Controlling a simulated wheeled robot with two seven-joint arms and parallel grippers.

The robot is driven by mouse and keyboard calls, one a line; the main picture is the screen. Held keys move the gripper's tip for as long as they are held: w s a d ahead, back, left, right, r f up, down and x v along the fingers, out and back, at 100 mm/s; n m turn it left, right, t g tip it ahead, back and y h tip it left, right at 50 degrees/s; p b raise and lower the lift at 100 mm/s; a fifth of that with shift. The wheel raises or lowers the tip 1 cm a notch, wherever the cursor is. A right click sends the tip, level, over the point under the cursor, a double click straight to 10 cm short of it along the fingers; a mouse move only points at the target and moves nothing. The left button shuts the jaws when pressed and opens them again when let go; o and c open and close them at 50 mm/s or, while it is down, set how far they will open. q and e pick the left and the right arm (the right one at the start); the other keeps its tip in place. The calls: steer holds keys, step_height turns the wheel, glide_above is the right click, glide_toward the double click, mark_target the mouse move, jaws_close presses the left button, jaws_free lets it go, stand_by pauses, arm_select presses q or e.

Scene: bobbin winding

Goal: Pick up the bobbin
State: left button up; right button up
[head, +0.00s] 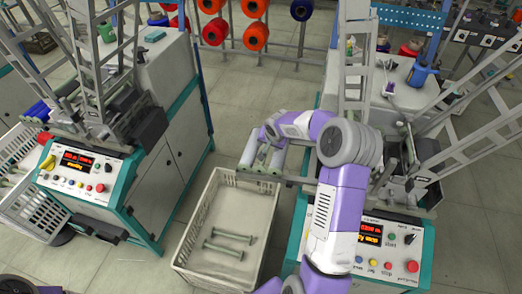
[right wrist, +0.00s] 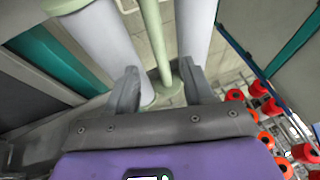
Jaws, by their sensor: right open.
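Pale bobbins (head: 264,158) sit side by side on a holder at the left side of the right machine. In the right wrist view, two thick white cylinders flank a thin pale green bobbin (right wrist: 155,38) with a round end flange. My right gripper (right wrist: 161,76) is open, with one finger on either side of the thin green bobbin's end. I cannot tell whether the fingers touch it. In the head view the right arm reaches over the right machine, and its hand (head: 270,134) is at the bobbins, with the fingertips hard to make out. My left gripper is not in view.
A white crate (head: 190,215) with several thin green bobbins (head: 229,242) on its bottom stands below the holder. The left machine (head: 85,175) and right machine (head: 400,245) have control panels. Red spools (head: 215,31) hang on a rack behind.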

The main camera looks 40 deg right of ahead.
steer(key=b+x, duration=0.1)
steer(key=x, duration=0.2)
steer(key=b+x, duration=0.1)
steer(key=x, duration=0.3)
steer(key=shift+d+f, duration=0.2)
steer(key=shift+d, duration=0.05)
steer(key=shift+w+a, duration=0.1)
steer(key=shift+w, duration=0.05)
steer(key=shift+c, duration=0.7)
steer(key=shift+r, duration=0.1)
jaws_close()
